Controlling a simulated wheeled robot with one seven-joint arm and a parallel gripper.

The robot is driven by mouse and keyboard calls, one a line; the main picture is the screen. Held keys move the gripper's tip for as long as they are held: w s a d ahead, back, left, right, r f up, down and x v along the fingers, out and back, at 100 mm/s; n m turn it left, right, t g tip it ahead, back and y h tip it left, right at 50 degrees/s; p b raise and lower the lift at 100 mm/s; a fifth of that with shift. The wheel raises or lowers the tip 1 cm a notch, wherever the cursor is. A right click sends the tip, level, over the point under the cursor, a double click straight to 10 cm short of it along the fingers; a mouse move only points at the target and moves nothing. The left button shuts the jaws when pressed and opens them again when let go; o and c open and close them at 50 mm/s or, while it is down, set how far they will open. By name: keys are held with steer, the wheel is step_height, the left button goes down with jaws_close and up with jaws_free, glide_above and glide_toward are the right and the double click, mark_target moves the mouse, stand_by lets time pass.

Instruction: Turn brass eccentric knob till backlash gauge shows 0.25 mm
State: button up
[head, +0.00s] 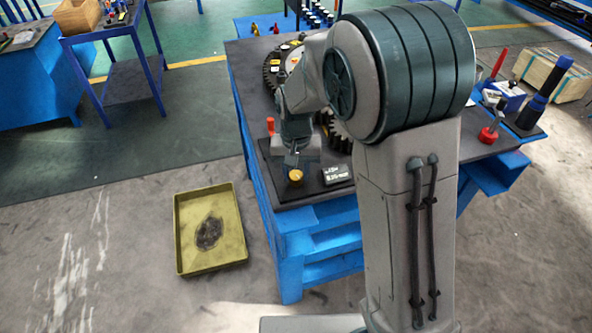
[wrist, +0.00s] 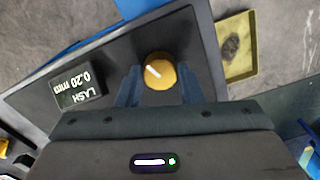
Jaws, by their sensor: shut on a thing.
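The brass knob (head: 295,176) stands at the near left corner of the dark plate on the blue bench. In the wrist view the knob (wrist: 160,66) is round, with a white line pointing to the upper left. My gripper (wrist: 160,80) is shut on the knob, one finger on each side; in the head view my gripper (head: 294,160) is directly above it.
Dark gears (head: 272,72) and a red-handled part (head: 270,126) sit on the bench, partly behind my arm. A yellow drip tray (head: 210,262) with a dark stain lies on the floor left of the bench. A blue-handled tool (head: 545,92) stands at right.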

mark_target(296, 175)
stand_by(0.5)
steer(key=o, duration=1)
steer(key=shift+c, duration=0.2)
step_height(296, 175, up, 14)
steer(key=shift+f, duration=0.1)
steer(key=s+d+f+t, duration=0.1)
steer(key=s+d, duration=0.6)
steer(key=s, duration=0.2)
steer(key=s+d+f+t, duration=0.1)
steer(key=s+d+t, duration=0.1)
steer(key=s+d, duration=0.5)
steer(key=s, duration=0.3)
steer(key=shift+f, duration=0.15)
steer(key=shift+w, duration=0.1)
